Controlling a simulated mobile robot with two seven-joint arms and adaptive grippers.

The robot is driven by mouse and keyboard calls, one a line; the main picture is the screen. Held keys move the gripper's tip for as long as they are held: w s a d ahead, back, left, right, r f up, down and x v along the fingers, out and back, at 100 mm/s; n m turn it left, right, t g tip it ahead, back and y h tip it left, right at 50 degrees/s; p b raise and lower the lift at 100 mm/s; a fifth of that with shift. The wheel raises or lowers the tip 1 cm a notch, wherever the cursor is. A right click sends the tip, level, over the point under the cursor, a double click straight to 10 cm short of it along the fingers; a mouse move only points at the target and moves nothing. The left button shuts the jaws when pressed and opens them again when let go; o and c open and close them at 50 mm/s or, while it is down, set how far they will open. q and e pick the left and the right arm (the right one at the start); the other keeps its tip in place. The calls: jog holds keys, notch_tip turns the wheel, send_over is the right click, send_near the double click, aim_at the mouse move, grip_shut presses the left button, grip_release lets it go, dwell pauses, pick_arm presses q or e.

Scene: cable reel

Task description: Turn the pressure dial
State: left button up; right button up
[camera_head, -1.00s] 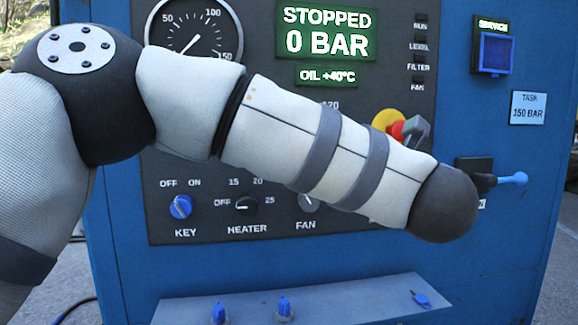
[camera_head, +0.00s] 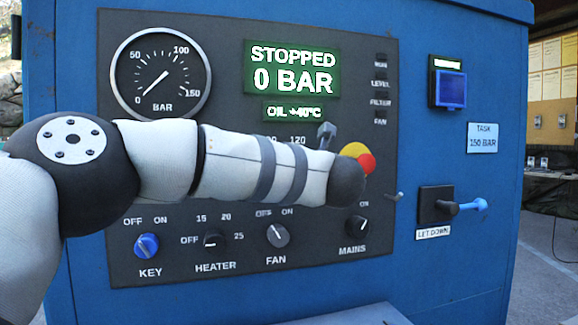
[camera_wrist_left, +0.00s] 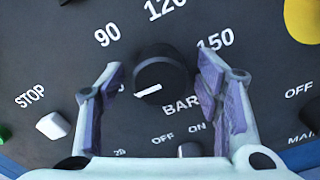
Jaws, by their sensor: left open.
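The pressure dial (camera_wrist_left: 163,72) is a round black knob with a white pointer mark, seen in the left wrist view. Printed around it are STOP, 90, 120, 150 and BAR. Its pointer is toward the lower left, on the STOP side. My left gripper (camera_wrist_left: 161,78) is open, with one finger on each side of the knob and a visible gap at both sides. In the head view my left arm hides the dial, and only a grey part of the gripper (camera_head: 326,134) shows above the wrist. My right gripper is not in view.
The display (camera_head: 291,68) reads STOPPED, 0 BAR, and the gauge (camera_head: 161,73) needle is near 0. A red and yellow button (camera_head: 358,160) sits close to my wrist. Key (camera_head: 146,246), heater, fan and mains knobs line the panel below. A blue-tipped lever (camera_head: 466,206) sticks out at right.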

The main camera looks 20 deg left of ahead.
pick_arm(q)
jog(key=c, duration=1.2)
jog(key=shift+o, duration=0.2)
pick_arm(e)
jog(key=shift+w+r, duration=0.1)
pick_arm(q)
jog(key=shift+s+r+m+p, duration=0.1)
jog(key=shift+r+m+p, duration=0.15)
jog(key=shift+m+p, duration=0.4)
jog(key=m+p, duration=0.2)
jog(key=m, duration=0.1)
jog(key=shift+r, duration=0.15)
jog(key=m, duration=0.2)
jog(key=m+p, duration=0.1)
jog(key=shift+f+m, duration=0.2)
jog(key=shift+m, duration=0.15)
jog(key=shift+f+m+p, duration=0.15)
jog(key=shift+m+p, duration=0.25)
jog(key=shift+m, duration=1.3)
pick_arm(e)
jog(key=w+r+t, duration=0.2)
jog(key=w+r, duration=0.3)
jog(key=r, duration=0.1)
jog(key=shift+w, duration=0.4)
pick_arm(q)
jog(key=shift+m, duration=0.3)
